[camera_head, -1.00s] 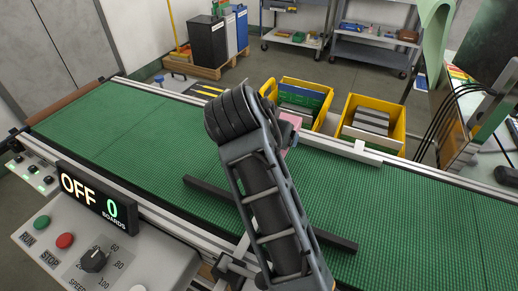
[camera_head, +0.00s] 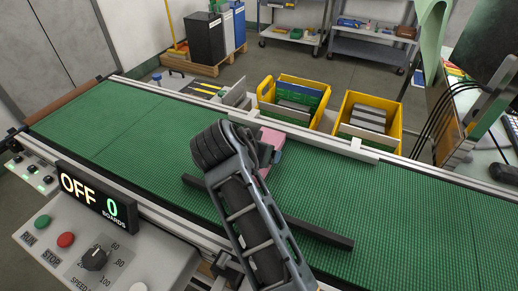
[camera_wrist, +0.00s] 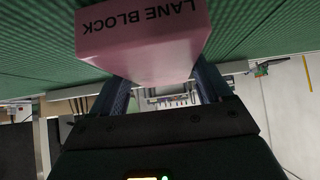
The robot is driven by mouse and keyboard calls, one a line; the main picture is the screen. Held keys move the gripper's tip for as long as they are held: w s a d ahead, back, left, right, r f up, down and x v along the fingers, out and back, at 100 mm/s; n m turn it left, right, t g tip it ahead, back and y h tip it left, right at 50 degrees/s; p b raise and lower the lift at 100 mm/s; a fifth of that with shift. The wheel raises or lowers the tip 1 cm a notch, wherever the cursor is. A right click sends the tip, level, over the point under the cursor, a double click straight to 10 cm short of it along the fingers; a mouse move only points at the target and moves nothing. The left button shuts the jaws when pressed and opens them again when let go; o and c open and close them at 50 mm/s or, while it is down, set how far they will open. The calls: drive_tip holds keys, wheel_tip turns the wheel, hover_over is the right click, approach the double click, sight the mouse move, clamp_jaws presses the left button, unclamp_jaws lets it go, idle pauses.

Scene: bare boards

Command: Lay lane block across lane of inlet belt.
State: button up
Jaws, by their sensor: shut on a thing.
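The pink lane block (camera_wrist: 140,45), printed "LANE BLOCK", is between the fingers of my gripper (camera_wrist: 165,85) in the wrist view. In the head view the block (camera_head: 271,140) shows partly behind my arm, over the green inlet belt (camera_head: 400,205). My gripper is shut on it; its fingers are mostly hidden in the head view. I cannot tell whether the block touches the belt. A dark bar (camera_head: 318,232) lies slantwise on the belt, partly covered by my arm.
Two yellow crates (camera_head: 262,100) with boards stand beyond the belt's far rail (camera_head: 335,146). A control panel (camera_head: 100,250) with a display reading OFF and 0 boards stands at the near left. The belt's left and right stretches are clear.

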drive_tip(key=o, duration=1.1)
drive_tip(key=shift+f, duration=0.1)
drive_tip(key=shift+r, duration=0.3)
drive_tip(key=v, duration=1.1)
drive_tip(key=shift+s+a+r, duration=0.15)
drive_tip(key=shift+s+r, duration=0.1)
drive_tip(key=shift+s, duration=0.05)
